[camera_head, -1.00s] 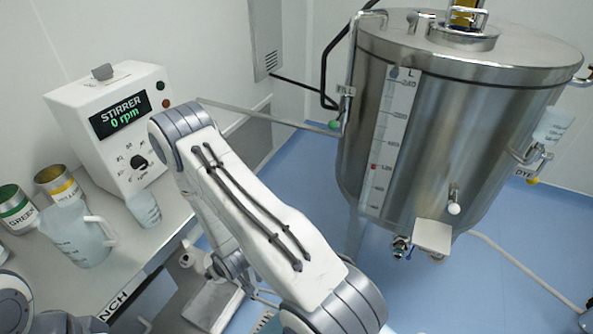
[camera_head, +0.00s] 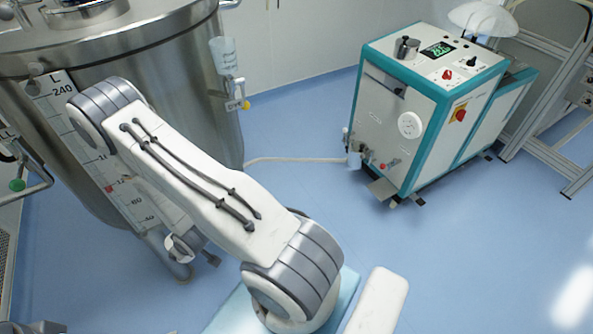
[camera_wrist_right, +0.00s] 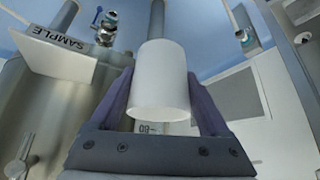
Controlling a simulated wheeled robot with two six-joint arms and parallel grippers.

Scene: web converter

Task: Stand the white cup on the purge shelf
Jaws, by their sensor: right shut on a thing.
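The white cup (camera_wrist_right: 160,80) shows in the right wrist view as a plain white cylinder. My right gripper (camera_wrist_right: 162,98) is shut on it, with a dark finger on each side. I cannot tell the cup's tilt relative to the floor. In the head view my right arm crosses in front of the tank, and the gripper and cup cannot be made out. A teal and white machine (camera_head: 425,115) stands at the right, with a small low plate (camera_head: 382,192) at its front; I cannot tell whether that is the purge shelf. My left gripper is not in view.
The steel tank (camera_head: 185,85) fills the upper left, with a measuring cup (camera_head: 224,55) on its side. A plate marked SAMPLE (camera_wrist_right: 62,50) shows in the right wrist view. A pale hose (camera_head: 295,160) runs toward the machine. Blue floor (camera_head: 480,250) is open in front of it.

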